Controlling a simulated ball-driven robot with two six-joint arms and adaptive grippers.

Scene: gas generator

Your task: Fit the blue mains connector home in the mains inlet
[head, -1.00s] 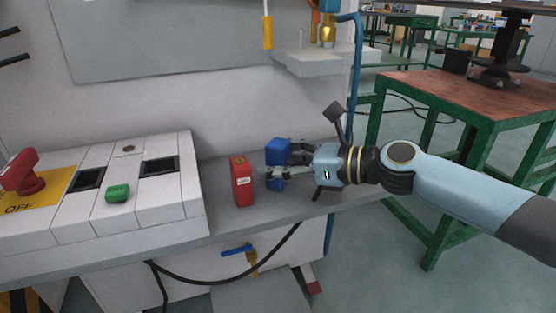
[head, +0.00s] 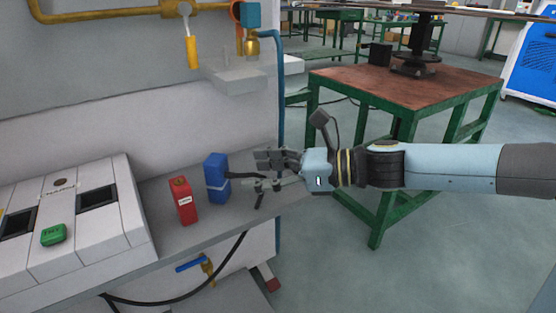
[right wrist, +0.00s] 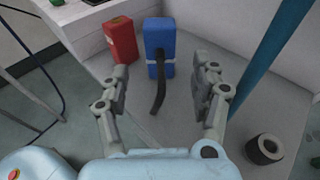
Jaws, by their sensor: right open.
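The blue mains connector (head: 216,178) stands upright on the grey ledge, close to the right of a red block. In the right wrist view it is a blue block (right wrist: 160,42) with a pale band and a bent black cable stub (right wrist: 158,92) pointing towards my gripper. I cannot make out a mains inlet, or tell whether the connector is seated in one. My right gripper (head: 256,171) is open and empty, just right of the connector. Its fingers (right wrist: 166,74) are spread either side of the cable stub, short of the blue body. My left gripper is not in view.
The red block (head: 183,201) stands left of the connector. A white switch panel (head: 110,222) with a green button (head: 54,235) is further left. A blue pipe (head: 281,100) runs down at the ledge's right end. A green-framed table (head: 400,88) stands behind my right arm.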

